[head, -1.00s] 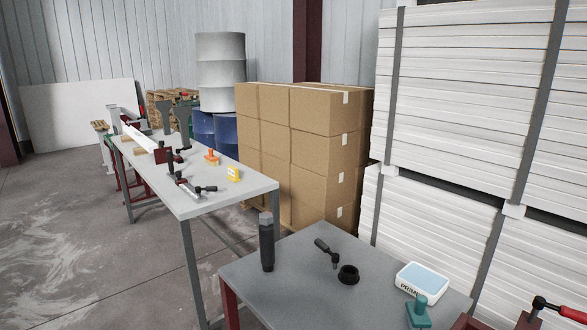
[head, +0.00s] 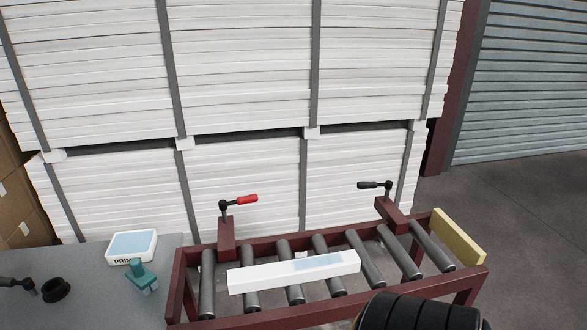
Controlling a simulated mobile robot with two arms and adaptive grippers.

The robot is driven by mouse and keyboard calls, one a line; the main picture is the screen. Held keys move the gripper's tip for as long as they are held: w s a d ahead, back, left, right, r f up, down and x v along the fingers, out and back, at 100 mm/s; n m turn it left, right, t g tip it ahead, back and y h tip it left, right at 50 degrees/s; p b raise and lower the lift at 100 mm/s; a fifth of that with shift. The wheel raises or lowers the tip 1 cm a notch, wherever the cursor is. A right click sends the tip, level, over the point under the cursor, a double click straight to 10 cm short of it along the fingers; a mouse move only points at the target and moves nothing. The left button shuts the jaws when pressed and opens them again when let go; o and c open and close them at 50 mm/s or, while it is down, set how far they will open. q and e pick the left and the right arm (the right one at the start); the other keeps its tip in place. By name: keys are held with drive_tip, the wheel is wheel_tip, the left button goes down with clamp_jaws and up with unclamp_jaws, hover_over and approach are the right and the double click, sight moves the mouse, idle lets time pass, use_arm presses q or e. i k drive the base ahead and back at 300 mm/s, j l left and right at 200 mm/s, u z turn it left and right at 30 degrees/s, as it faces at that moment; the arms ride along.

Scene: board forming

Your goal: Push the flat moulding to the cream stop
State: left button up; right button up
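The flat moulding (head: 262,277) is a white bar with a pale blue-grey patch on its upper face toward the right. It lies across several rollers of a dark red roller stand, tilted slightly up to the right. The cream stop (head: 459,238) is a pale yellow board at the right end of the stand. A clear gap with bare rollers separates the moulding's right end from the stop. A black ribbed part, probably of my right arm, shows at the bottom right, in front of the stand. No fingertips of either gripper show.
The roller stand (head: 181,283) has two clamps on its far rail, one with a red handle (head: 246,199) and one with a black handle (head: 373,185). A grey table at left holds a primer tray (head: 131,246), a teal tool (head: 142,278) and a black ring (head: 56,289). White stacked boards (head: 240,70) stand close behind.

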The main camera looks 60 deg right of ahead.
sight(302, 270)
drive_tip(key=z, duration=1.8)
drive_tip(key=j, duration=0.65)
drive_tip(key=k, duration=0.05)
